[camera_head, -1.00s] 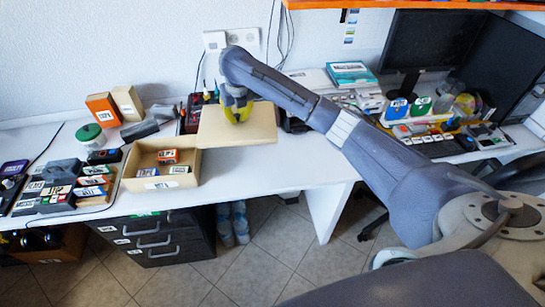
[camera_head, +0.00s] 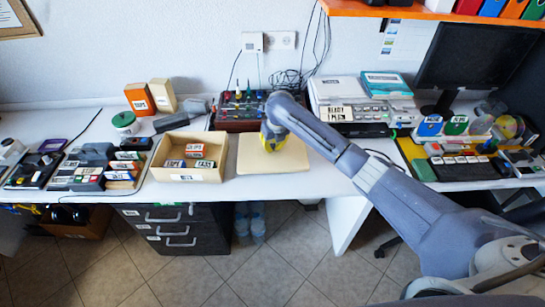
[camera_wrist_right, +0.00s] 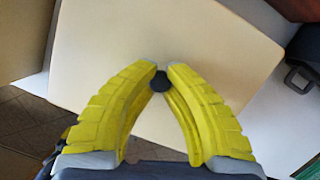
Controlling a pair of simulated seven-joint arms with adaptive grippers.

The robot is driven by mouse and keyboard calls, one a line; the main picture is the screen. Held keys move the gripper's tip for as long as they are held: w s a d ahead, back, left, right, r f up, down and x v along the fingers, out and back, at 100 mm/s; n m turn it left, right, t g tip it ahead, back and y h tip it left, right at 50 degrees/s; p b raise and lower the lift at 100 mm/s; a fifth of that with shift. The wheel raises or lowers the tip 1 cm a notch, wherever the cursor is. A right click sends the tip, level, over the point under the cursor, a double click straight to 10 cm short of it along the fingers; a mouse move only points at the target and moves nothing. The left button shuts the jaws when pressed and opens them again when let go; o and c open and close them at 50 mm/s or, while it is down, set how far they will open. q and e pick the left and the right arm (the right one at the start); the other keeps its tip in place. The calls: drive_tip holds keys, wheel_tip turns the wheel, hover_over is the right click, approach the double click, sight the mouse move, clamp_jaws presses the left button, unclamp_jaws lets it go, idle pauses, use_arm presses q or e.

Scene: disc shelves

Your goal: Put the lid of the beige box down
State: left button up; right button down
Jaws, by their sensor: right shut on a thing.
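The beige box (camera_head: 160,174) stands open on the white desk, with several small labelled cartons inside. Its flat beige lid (camera_head: 290,160) lies level at desk height just right of the box; I cannot tell if it rests fully on the desk. My left gripper is out of view.
A red-brown case with knobs (camera_head: 238,112) stands behind the lid. A printer-like device (camera_head: 350,118) is at the back right. The desk's front edge (camera_head: 320,190) is close to the lid.

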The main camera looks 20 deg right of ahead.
sight(272, 156)
drive_tip(key=shift+f, duration=3.2)
drive_tip(key=c, duration=1.5)
unclamp_jaws()
drive_tip(key=v, duration=1.2)
